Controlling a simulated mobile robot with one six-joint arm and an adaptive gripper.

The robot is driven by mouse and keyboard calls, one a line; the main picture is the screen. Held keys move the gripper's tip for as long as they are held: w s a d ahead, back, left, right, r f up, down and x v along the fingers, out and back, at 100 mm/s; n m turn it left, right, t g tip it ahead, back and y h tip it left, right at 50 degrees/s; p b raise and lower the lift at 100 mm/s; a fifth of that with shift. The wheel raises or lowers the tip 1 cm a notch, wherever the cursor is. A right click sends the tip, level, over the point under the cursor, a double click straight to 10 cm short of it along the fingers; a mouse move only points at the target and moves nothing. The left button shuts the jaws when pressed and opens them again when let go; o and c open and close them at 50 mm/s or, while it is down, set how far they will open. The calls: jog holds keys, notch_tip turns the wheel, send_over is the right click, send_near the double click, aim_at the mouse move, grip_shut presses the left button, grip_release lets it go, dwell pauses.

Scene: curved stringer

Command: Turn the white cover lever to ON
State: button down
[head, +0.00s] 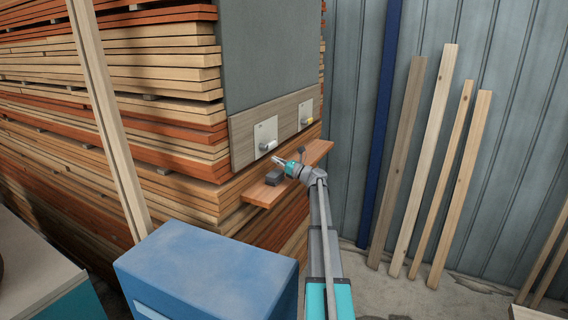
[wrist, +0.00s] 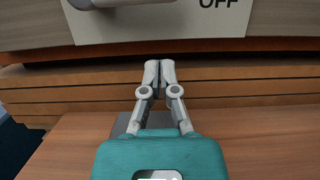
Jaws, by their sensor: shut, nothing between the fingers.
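The white lever (head: 268,146) sits on the left pale plate (head: 266,131) of a wooden board. In the wrist view a pale lever (wrist: 125,3) crosses the top left, partly cut off, in front of a plate (wrist: 150,28) with the word OFF at its right. My gripper (head: 277,160) is just below the left plate, apart from the lever. In the wrist view my gripper (wrist: 159,64) is shut and empty, its fingertips together below the plate's lower edge. The ON marking is not visible.
A second plate with a yellow-tipped lever (head: 307,121) is to the right. A wooden shelf (head: 262,194) below carries a dark grey block (head: 274,178). Stacked planks (head: 180,115) lie behind; a blue box (head: 205,265) stands in front. Loose boards (head: 425,160) lean on the right wall.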

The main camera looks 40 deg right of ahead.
aim_at(276, 141)
jog(key=shift+s+r+p, duration=0.1)
jog(key=shift+r+p, duration=1.4)
jog(key=shift+r, duration=0.35)
